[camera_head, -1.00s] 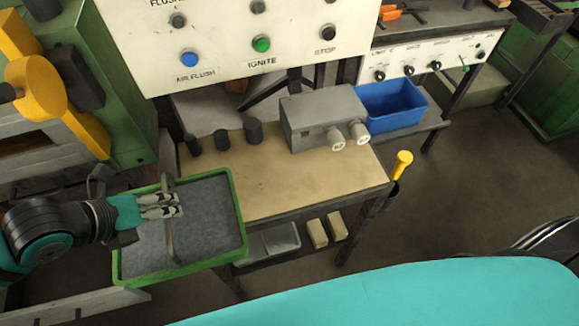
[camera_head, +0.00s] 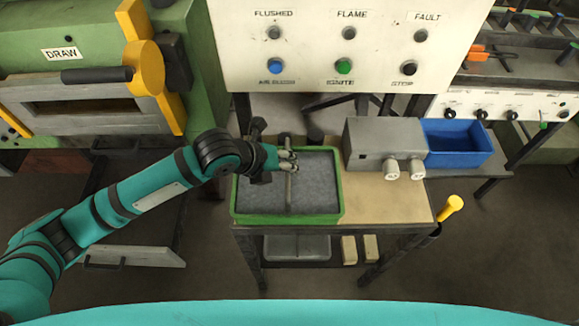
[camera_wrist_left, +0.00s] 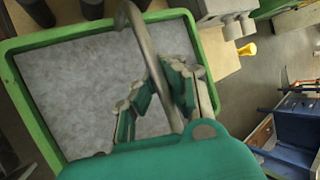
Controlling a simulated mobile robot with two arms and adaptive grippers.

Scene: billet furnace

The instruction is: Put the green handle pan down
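The green-rimmed pan (camera_head: 337,205), with a grey inside and an arched metal handle, is level over the left part of the tan workbench (camera_head: 385,207). Its front rim lines up with the bench's front edge; whether its base touches the bench I cannot tell. My left gripper (camera_head: 288,161) reaches in from the left at the handle. In the left wrist view the handle (camera_wrist_left: 140,35) passes between the two fingers of the gripper (camera_wrist_left: 158,85), which close in on it. The pan's rim (camera_wrist_left: 100,25) also shows there. My right gripper is not in view.
A grey box (camera_head: 375,137) with two white knobs stands right of the pan, beside a blue bin (camera_head: 455,140). Dark cylinders (camera_head: 315,134) stand behind the pan. The control panel (camera_head: 310,60) rises behind. A yellow-handled tool (camera_head: 452,206) hangs at the bench's right corner.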

